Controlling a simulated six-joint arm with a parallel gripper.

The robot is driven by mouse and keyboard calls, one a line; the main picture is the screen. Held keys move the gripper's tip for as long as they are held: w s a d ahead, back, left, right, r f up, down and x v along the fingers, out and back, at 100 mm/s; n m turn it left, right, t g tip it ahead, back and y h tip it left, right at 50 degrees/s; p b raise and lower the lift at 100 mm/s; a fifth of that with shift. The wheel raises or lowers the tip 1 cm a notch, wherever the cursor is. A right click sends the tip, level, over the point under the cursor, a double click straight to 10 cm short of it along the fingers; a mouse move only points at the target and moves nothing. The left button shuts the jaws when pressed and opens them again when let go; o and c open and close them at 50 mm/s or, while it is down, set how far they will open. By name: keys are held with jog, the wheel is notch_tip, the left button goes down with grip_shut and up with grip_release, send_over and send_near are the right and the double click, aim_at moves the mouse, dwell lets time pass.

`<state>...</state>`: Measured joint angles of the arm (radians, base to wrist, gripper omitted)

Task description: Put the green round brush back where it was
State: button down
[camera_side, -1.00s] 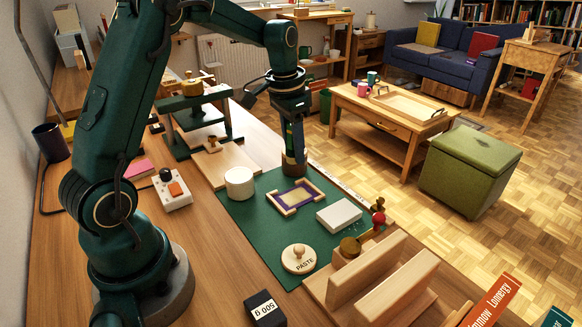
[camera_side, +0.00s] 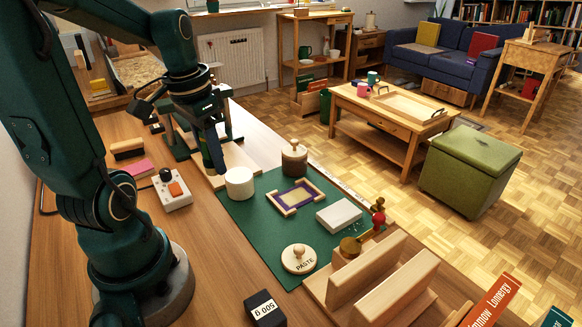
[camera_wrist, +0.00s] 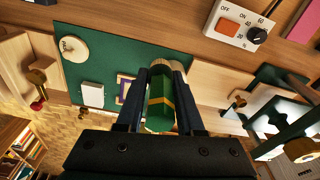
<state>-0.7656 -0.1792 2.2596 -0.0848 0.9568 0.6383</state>
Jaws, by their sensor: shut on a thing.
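My gripper (camera_side: 213,152) is shut on the green round brush. In the wrist view the brush (camera_wrist: 160,108) shows as a green body with a yellow band, between the two fingers. In the side view the fingers point down over the pale wooden board, just left of and behind a white cylinder (camera_side: 239,183). The brush's lower end is hard to make out there. A brown round pot with a knob-like top (camera_side: 294,160) stands at the back edge of the green mat (camera_side: 248,218), apart from my gripper.
On the mat are a purple-edged frame (camera_side: 296,196), a white block (camera_side: 339,215) and a round PASTE lid (camera_side: 299,259). A green press (camera_side: 183,150) stands behind the gripper. A control box (camera_side: 172,194) lies left, and a wooden rack (camera_side: 368,275) stands at the front right.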

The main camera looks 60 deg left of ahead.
send_over(274, 234)
jog(key=f, duration=0.6)
jog(key=shift+s+f, duration=0.25)
jog(key=shift+f, duration=2.15)
jog(key=shift+f, duration=0.15)
jog(key=c, duration=0.5)
grip_release()
jog(key=shift+c, duration=0.2)
